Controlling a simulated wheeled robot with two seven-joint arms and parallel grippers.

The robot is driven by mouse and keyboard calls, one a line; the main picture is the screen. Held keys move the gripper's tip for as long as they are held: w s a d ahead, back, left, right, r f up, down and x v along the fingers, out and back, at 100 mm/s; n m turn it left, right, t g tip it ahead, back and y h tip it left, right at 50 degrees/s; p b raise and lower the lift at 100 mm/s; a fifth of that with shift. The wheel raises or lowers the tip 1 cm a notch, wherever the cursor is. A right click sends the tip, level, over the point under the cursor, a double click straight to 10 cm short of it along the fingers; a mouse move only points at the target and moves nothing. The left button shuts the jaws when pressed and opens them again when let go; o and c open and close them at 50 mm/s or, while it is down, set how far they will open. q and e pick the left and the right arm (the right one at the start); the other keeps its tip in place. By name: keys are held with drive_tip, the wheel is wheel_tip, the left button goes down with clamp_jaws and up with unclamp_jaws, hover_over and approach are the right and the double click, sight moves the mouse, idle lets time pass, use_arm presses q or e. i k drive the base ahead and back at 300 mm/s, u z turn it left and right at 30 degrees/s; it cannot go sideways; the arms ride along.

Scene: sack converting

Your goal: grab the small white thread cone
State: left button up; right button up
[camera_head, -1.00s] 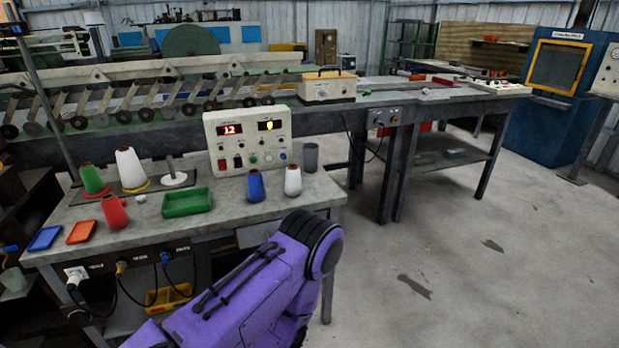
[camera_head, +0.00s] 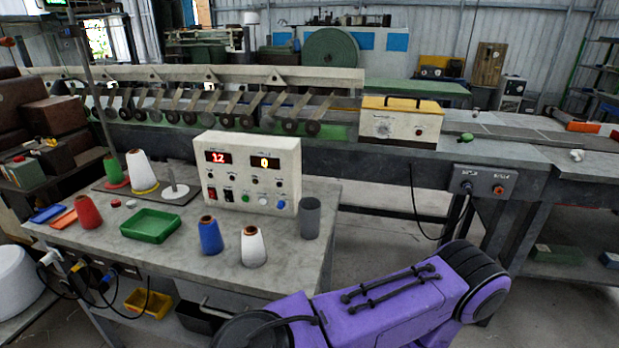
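The small white thread cone (camera_head: 253,247) stands upright near the right front part of the grey workbench (camera_head: 285,272), its brown tip up. A blue cone (camera_head: 210,235) stands just to its left. A larger white cone (camera_head: 141,171) stands on a yellow base at the back left, beside a green cone (camera_head: 113,170). A red cone (camera_head: 88,212) stands at the left front. A purple arm link of mine crosses the lower right, in front of the bench. Neither of my grippers is in view.
A green tray (camera_head: 150,226) lies left of the blue cone. A control box (camera_head: 247,172) with red displays stands behind the cones, and a grey cup (camera_head: 310,217) stands to the right. Blue (camera_head: 46,214) and orange (camera_head: 63,219) trays lie at the left edge. A yellow bin (camera_head: 148,302) is below.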

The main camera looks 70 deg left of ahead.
sight(253, 253)
drive_tip(key=i, duration=0.35)
drive_tip(key=u, duration=0.95)
